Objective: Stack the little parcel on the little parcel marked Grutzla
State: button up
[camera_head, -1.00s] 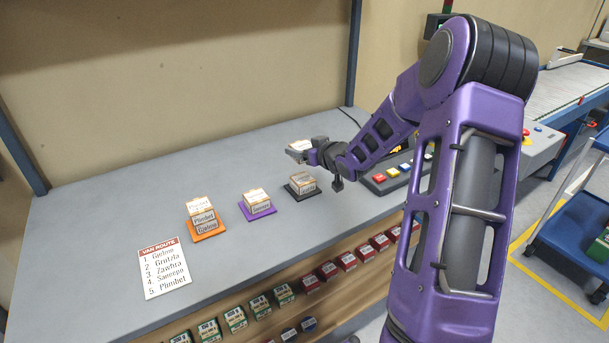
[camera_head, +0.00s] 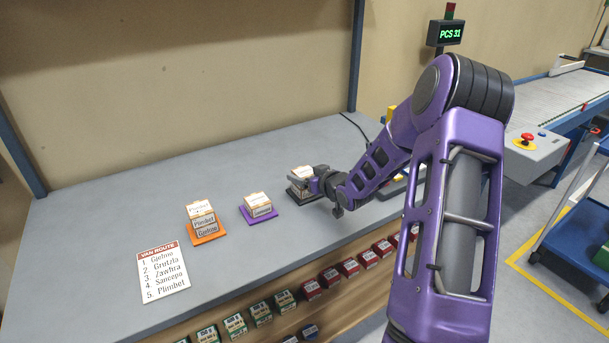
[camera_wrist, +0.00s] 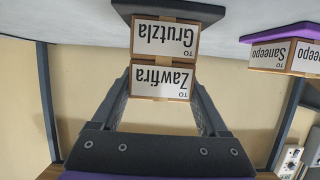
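A little parcel labelled Zawfira (camera_wrist: 160,85) is between the fingers of my gripper (camera_wrist: 161,90), which are closed on its sides. The wrist view is upside down. The Zawfira parcel sits against the top of the little parcel marked Grutzla (camera_wrist: 165,38), edges nearly aligned, with no clear gap. The Grutzla parcel rests on a black pad (camera_wrist: 165,12). In the head view my gripper (camera_head: 304,184) is at the black pad (camera_head: 303,197); the top of the Zawfira parcel (camera_head: 302,171) shows, and the Grutzla parcel is mostly hidden.
A Saneepo parcel (camera_head: 257,202) is on a purple pad (camera_head: 264,218). A stack with Plimbet (camera_head: 204,223) and Gjelmo (camera_head: 208,230) labels is on an orange pad (camera_head: 218,238). A Van Route list (camera_head: 163,272) lies at the left. The rear of the bench is clear.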

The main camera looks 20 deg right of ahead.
jog(key=shift+o, duration=1.4)
jog(key=shift+r, duration=0.25)
jog(key=p+v, duration=0.2)
jog(key=v, duration=1)
